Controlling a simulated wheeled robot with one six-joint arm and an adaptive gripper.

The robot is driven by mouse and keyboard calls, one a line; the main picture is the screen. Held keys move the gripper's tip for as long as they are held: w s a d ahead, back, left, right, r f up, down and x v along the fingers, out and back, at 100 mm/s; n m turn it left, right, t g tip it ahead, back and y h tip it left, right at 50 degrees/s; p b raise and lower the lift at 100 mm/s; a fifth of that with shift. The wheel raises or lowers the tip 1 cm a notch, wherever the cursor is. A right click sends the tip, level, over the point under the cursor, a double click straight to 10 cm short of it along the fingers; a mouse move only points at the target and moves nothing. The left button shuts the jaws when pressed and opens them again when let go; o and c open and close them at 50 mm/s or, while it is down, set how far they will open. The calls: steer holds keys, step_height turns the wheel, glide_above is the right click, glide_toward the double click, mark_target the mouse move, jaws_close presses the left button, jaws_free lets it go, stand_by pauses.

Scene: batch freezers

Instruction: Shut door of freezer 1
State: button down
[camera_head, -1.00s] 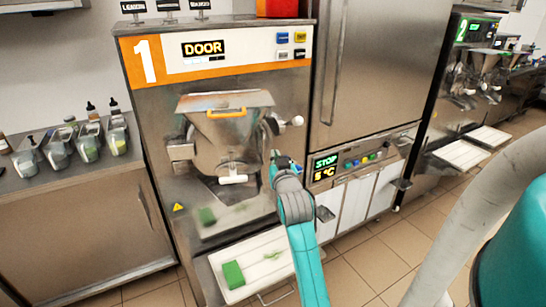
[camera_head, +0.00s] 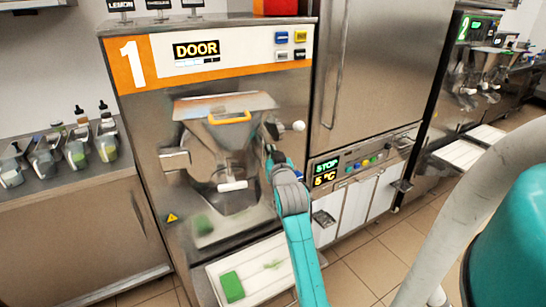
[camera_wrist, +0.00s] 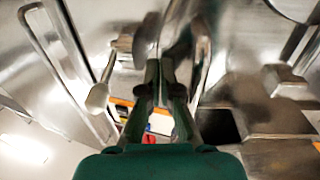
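Freezer 1 (camera_head: 135,95) is a steel machine with an orange and white panel, and its display (camera_head: 196,50) reads DOOR. Its steel door (camera_head: 190,135) carries a hopper-like chute with a yellow bar (camera_head: 229,118) and a white spout handle (camera_head: 233,185). A white-knobbed lever (camera_head: 298,126) sticks out at the right. My gripper (camera_head: 272,150) is at the right side of the door. In the wrist view the dark fingers (camera_wrist: 161,72) are close together beside bare metal parts. I cannot tell whether they hold anything or how far the door stands open.
A white ribbed tray (camera_head: 262,268) with a green block (camera_head: 231,287) lies below the door. A counter with several ingredient containers (camera_head: 75,150) stands at left. A steel cabinet with a STOP display (camera_head: 326,165) adjoins at right. Tiled floor (camera_head: 365,265) is free in front.

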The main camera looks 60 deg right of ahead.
steer(key=x, duration=0.7)
steer(key=shift+w+a, duration=0.15)
steer(key=shift+a, duration=0.05)
steer(key=shift+w+r, duration=0.15)
steer(key=shift+r, duration=0.05)
